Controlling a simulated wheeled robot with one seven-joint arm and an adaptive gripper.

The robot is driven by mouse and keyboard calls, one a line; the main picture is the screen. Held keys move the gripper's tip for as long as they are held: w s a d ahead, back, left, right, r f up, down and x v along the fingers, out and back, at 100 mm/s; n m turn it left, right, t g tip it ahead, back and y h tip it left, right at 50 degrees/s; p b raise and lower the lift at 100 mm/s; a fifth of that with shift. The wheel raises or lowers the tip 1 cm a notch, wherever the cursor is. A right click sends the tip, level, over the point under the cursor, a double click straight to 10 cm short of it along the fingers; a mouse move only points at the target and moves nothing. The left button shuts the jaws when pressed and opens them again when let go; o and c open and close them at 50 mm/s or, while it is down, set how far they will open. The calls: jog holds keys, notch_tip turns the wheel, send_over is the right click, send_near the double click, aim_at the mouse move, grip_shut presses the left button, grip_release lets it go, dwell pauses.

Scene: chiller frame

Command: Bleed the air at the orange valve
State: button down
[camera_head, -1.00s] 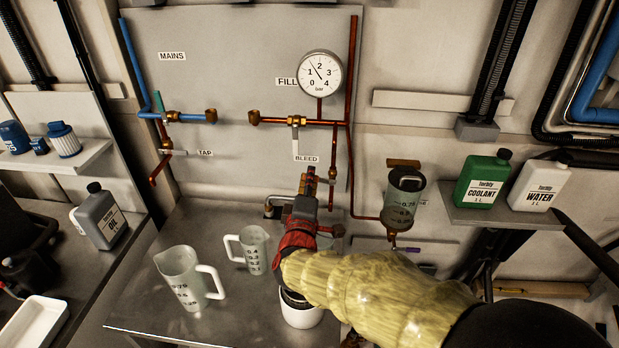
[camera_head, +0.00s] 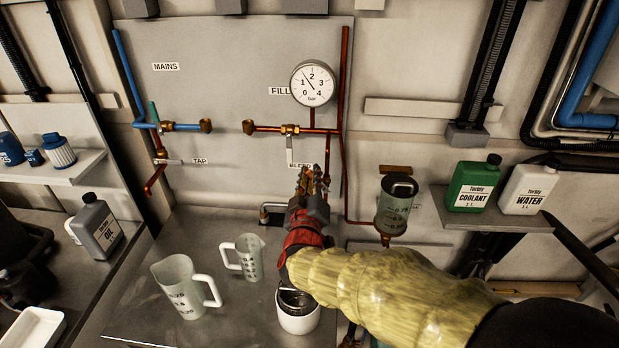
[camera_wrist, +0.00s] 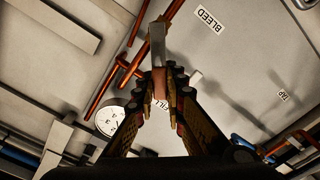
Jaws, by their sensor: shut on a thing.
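My gripper (camera_head: 312,178) is raised in front of the back panel, just under the partly covered BLEED label. In the wrist view its fingers (camera_wrist: 160,85) are closed around a small orange-brown piece (camera_wrist: 162,82), which looks like part of the orange valve. A grey lever (camera_wrist: 157,45) shows just beyond the fingertips. The fingers hide most of the valve, so its turn cannot be told. A white cup (camera_head: 298,322) with a dark inside stands on the bench below my wrist. The gauge (camera_head: 314,83) needle points between 1 and 2.
Two clear measuring jugs, a larger one (camera_head: 178,285) and a smaller one (camera_head: 251,258), stand on the bench left of the cup. The fill valve (camera_head: 290,130) has its lever hanging down. A clear container (camera_head: 396,203) hangs at right. Coolant (camera_head: 473,186) and water bottles (camera_head: 527,190) stand on a shelf.

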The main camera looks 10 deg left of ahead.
jog(key=shift+d+m, duration=0.15)
jog(key=shift+m, duration=0.15)
jog(key=shift+f, duration=0.1)
jog(key=c, duration=1.9)
grip_release()
jog(key=shift+o, duration=0.4)
jog(key=s, duration=1.2)
jog(key=shift+d, duration=0.35)
